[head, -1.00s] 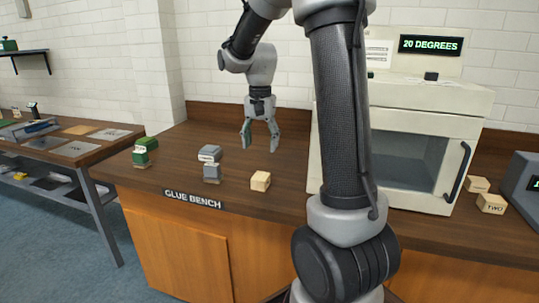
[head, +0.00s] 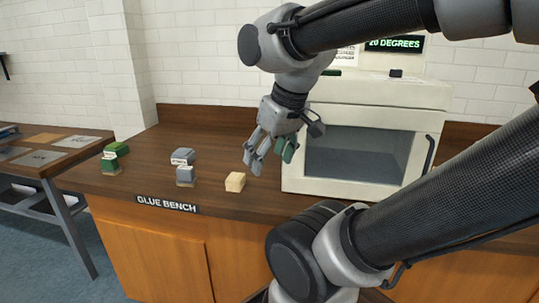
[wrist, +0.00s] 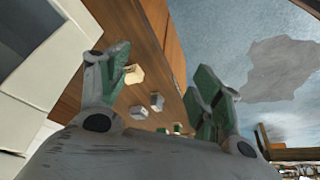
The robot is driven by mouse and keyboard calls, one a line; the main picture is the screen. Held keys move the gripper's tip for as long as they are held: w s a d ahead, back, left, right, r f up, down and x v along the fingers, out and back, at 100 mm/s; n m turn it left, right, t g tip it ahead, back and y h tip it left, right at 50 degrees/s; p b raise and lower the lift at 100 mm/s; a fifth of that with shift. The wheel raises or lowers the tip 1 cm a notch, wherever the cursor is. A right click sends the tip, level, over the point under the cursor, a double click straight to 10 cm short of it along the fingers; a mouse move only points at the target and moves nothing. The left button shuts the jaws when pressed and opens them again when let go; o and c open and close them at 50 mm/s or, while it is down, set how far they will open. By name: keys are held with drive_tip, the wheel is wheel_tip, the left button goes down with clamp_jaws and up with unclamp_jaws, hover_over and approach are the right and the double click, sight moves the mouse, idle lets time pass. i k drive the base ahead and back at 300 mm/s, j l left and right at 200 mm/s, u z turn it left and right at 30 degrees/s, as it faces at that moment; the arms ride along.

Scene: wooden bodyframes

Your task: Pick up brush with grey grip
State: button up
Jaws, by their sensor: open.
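A grey-topped item (head: 183,157) with a white label and a grey lower part stands near the middle of the glue bench (head: 225,150); I take it for the brush with the grey grip, though its bristles cannot be made out. A similar green item (head: 113,157) stands to its left. My gripper (head: 268,157) is open and empty, above the bench and to the right of the grey item, apart from it. In the wrist view, my gripper (wrist: 160,68) shows spread green-padded fingers, with small bench items between and beyond them, too small to tell apart surely.
A pale wooden block (head: 235,182) lies near the front edge, right of the grey item. A cream oven (head: 365,100) with a glass door stands on the bench close to my gripper's right. A low table (head: 50,160) is at the left. Bare bench lies behind the items.

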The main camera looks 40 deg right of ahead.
sight(185, 175)
drive_tip(key=z, duration=2.9)
drive_tip(key=u, duration=1.9)
drive_tip(key=i+j, duration=0.1)
drive_tip(key=j, duration=0.45)
drive_tip(key=i+j+z, duration=0.1)
drive_tip(key=j, duration=1.05)
drive_tip(key=i, duration=0.05)
